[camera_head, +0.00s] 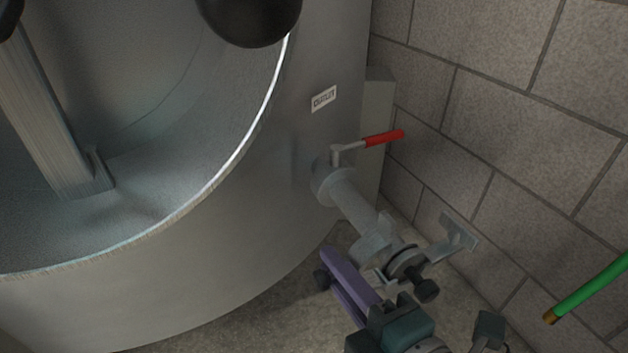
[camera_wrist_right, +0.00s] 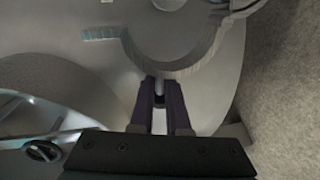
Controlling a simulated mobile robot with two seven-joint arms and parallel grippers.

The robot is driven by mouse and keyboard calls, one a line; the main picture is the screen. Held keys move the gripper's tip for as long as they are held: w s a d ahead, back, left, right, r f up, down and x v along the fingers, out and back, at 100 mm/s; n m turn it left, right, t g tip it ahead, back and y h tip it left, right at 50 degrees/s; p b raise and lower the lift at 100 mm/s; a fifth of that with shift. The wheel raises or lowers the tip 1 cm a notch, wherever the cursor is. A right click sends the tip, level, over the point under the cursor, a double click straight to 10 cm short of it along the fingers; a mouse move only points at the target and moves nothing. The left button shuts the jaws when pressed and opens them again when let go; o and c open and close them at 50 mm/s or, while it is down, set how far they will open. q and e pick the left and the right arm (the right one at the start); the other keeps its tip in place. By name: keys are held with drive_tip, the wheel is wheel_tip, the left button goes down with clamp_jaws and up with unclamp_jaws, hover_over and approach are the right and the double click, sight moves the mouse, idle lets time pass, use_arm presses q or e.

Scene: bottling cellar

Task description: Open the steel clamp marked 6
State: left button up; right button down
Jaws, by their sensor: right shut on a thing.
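A steel clamp (camera_head: 457,238) is at the lower end of the outlet pipe (camera_head: 355,208), beside a dark ring and a black knob (camera_head: 426,290). One curved half appears to stand out to the right, away from the pipe. In the right wrist view a curved steel half (camera_wrist_right: 185,68) arcs just beyond my fingers. No number 6 is readable. My right gripper (camera_head: 326,266), with purple fingers, is low beside the pipe end. In the wrist view its fingers (camera_wrist_right: 160,92) are shut on a small grey and dark part, apparently of the clamp. My left gripper is not in view.
A large steel tank (camera_head: 180,255) fills the left, with an outlet label (camera_head: 324,98). A red-handled valve lever (camera_head: 384,138) sits on the pipe above the clamp. A block wall (camera_head: 520,130) closes the right side. A green rod (camera_head: 590,290) with a brass end is at the lower right.

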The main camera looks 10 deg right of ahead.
drive_tip(key=shift+s+f, duration=0.1)
drive_tip(key=shift+f, duration=0.1)
drive_tip(key=c, duration=1.1)
unclamp_jaws()
drive_tip(key=shift+o, duration=0.9)
drive_tip(key=shift+r, duration=0.1)
drive_tip(key=p+v, duration=0.3)
drive_tip(key=v, duration=0.7)
drive_tip(key=shift+p, duration=0.3)
drive_tip(key=shift+r, duration=0.1)
